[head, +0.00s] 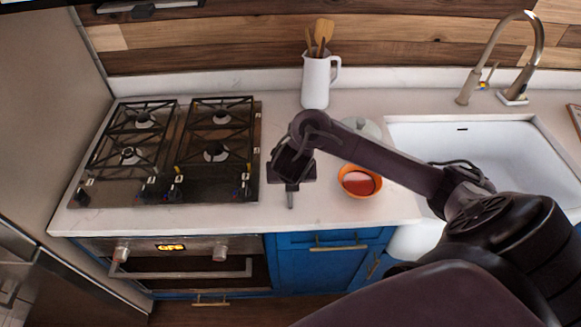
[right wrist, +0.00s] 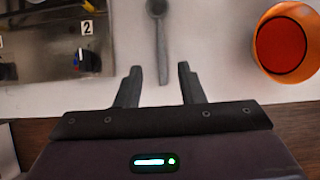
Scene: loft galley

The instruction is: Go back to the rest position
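My right arm reaches in from the right in the head view, with its right gripper (head: 291,190) over the counter's front part, between the stove and an orange bowl. In the right wrist view the right gripper (right wrist: 158,85) shows two fingers spread apart with nothing held between them. A grey spoon-like utensil (right wrist: 160,40) lies on the counter just beyond the fingertips; part of its handle shows in the head view (head: 290,201). The orange bowl (head: 345,188) with red contents sits to the right of the gripper, and it also shows in the right wrist view (right wrist: 257,50). My left gripper is not in view.
A gas stove (head: 225,188) stands at the left. A white jug (head: 315,82) with wooden utensils stands at the back. A lidded grey pot (head: 366,127) is partly hidden behind my arm. A white sink (head: 500,150) and tap (head: 540,45) are at the right.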

